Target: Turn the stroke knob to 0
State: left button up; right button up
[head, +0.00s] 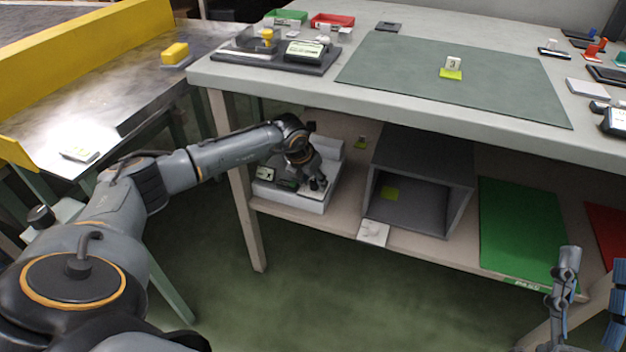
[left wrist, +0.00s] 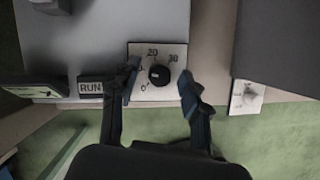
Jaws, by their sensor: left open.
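The stroke knob (left wrist: 159,75) is a round black knob on a white dial plate (left wrist: 150,95) with printed numbers; 0, 20 and 30 can be read. A small light mark shows on the knob, but I cannot tell exactly which number it points to. My left gripper (left wrist: 159,86) is open, one finger on each side of the knob, with no clear contact. In the head view the left gripper (head: 315,184) reaches under the table at the pale machine box (head: 310,203) on the lower shelf; it hides the knob there. My right gripper (head: 594,264) is at the lower right, fingers apart.
A RUN label (left wrist: 90,88) sits left of the dial. A grey open-fronted box (head: 455,195) stands right of the machine, with a small white plate with a knob (head: 373,232) before it. The tabletop edge (head: 400,118) is above my left arm. A green panel (head: 520,230) lies farther right.

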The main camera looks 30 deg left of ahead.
pick_arm(q)
grip_shut()
jog(key=n+y+p, duration=0.1)
jog(key=n+p, duration=0.1)
jog(key=n, duration=0.1)
jog(key=shift+d+r, duration=0.1)
jog(key=shift+d, duration=0.1)
jog(key=n+y, duration=0.1)
jog(key=n, duration=0.1)
jog(key=n+g+p, duration=0.1)
jog(key=n, duration=0.1)
jog(key=shift+d+n+y, duration=0.1)
jog(key=shift+n+y, duration=0.3)
jog(key=shift+w+n+p, duration=0.1)
jog(key=shift+n+p, duration=0.2)
jog(key=shift+n, duration=0.4)
jog(key=shift+n+g+y, duration=0.5)
jog(key=shift+n, duration=0.8)
pick_arm(e)
notch_tip(320, 180, down, 16)
jog(key=w+d+g+h, duration=0.1)
jog(key=w+g+h, duration=0.1)
jog(key=g, duration=0.8)
jog(key=shift+d+r+h, duration=0.15)
jog(key=shift+d+h, duration=0.2)
jog(key=shift+h, duration=0.45)
jog(key=shift+s, duration=0.1)
